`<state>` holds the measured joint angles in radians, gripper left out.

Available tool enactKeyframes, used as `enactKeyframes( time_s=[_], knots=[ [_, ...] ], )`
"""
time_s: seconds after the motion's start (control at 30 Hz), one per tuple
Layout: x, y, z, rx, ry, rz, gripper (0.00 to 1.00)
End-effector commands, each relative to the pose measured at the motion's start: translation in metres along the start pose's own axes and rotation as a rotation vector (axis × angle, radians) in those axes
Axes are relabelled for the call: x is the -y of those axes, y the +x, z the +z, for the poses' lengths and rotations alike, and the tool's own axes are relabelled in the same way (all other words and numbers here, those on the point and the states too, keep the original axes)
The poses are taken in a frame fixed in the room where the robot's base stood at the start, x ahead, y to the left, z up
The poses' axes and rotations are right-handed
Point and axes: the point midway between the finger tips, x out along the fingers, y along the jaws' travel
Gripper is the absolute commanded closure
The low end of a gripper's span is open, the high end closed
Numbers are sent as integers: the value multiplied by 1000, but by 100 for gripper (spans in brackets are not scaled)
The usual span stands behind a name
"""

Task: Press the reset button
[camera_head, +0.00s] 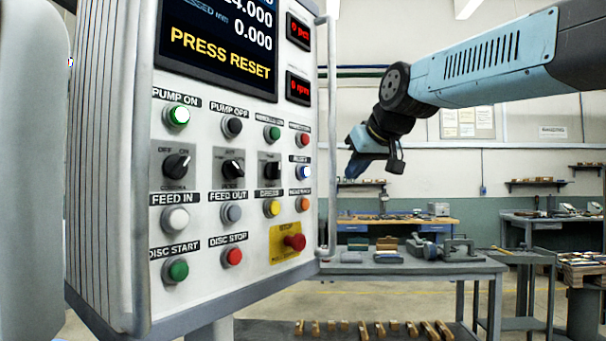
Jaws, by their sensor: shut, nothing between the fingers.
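The control panel (200,278) fills the left side of the view, and its screen (222,42) reads "PRESS RESET" in yellow. A blue-and-white button (305,172), which looks lit, sits at the right end of the panel's button rows; its label is too small to read surely, but it may be the reset button. My gripper (351,170) is shut and empty. It shows just right of the panel's edge, at about the height of the blue button, and appears apart from the panel. Its fingertips point down and left.
A vertical handle rail (332,130) runs along the panel's right edge, between button and gripper in the picture. A red stop knob (294,242) on yellow and an orange button (303,204) lie below the blue one. A workbench (400,266) with tools stands behind.

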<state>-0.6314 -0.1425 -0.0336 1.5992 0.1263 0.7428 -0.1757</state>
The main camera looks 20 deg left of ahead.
Motion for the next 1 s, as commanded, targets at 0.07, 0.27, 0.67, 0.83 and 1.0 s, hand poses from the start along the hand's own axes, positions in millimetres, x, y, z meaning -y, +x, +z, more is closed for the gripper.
enactKeyframes(
  time_s=[0.07, 0.27, 0.67, 0.83, 1.0],
  knots=[
    [1, 0, -1, -1, -1, -1, 100],
    [0, 0, 0, 0, 0, -1, 100],
    [13, 19, -13, 2, -2, -1, 100],
    [24, 33, -23, 2, -2, -2, 100],
    [34, 47, -33, 2, -1, -1, 100]
  ],
)
